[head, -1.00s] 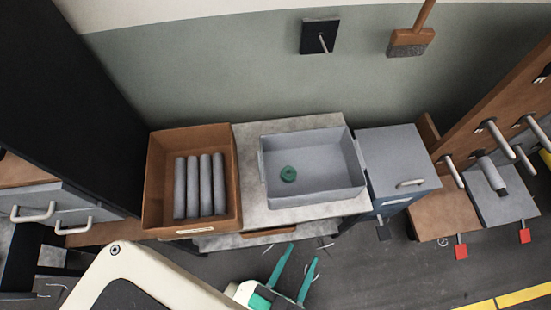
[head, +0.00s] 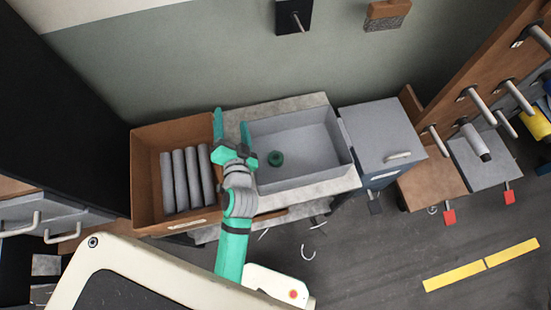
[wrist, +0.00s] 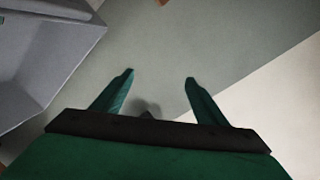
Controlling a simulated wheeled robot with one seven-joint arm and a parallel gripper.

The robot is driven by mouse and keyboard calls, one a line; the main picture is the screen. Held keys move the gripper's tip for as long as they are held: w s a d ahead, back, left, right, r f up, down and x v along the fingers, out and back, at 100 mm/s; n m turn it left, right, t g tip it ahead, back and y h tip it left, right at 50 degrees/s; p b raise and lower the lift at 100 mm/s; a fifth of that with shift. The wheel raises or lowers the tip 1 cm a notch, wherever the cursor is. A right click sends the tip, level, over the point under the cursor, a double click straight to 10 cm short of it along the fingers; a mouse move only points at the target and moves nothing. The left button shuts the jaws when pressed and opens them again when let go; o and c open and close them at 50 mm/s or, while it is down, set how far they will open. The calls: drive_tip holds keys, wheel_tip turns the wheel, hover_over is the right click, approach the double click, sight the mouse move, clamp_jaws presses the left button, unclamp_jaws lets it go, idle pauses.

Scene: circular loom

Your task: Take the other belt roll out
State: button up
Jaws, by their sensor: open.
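A small dark green ring-shaped roll (head: 276,158) lies on the floor of the grey bin (head: 310,145), near its left front. The bin stands on a pale speckled worktop (head: 315,190). My gripper (head: 231,120) is open and empty, over the gap between the brown box and the bin, left of the roll. In the wrist view both fingers (wrist: 160,76) are spread with nothing between them.
A brown box (head: 145,185) with several grey cylinders (head: 181,180) stands left of my gripper. A grey-topped cabinet (head: 380,130) stands right of the bin. Farther right, a brown peg board (head: 480,75) carries several pegs, with a grey roll (head: 475,143) and a yellow roll (head: 537,122) nearby.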

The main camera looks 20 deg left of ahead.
drive_tip(key=w+a+r+n+g+y, duration=0.3)
drive_tip(key=w+a+r+y, duration=0.1)
drive_tip(key=a, duration=0.4)
drive_tip(key=n+g+h, duration=0.8)
drive_tip(key=g+h, duration=0.3)
drive_tip(key=h, duration=0.1)
hover_over(276, 157)
wheel_tip(276, 157, down, 15)
drive_tip(key=f, duration=0.4)
drive_tip(key=shift+s+a+f, duration=0.15)
drive_tip(key=shift+a+f, duration=0.05)
drive_tip(key=shift+a, duration=0.05)
drive_tip(key=shift+d+f, duration=0.2)
drive_tip(key=shift+f, duration=2.6)
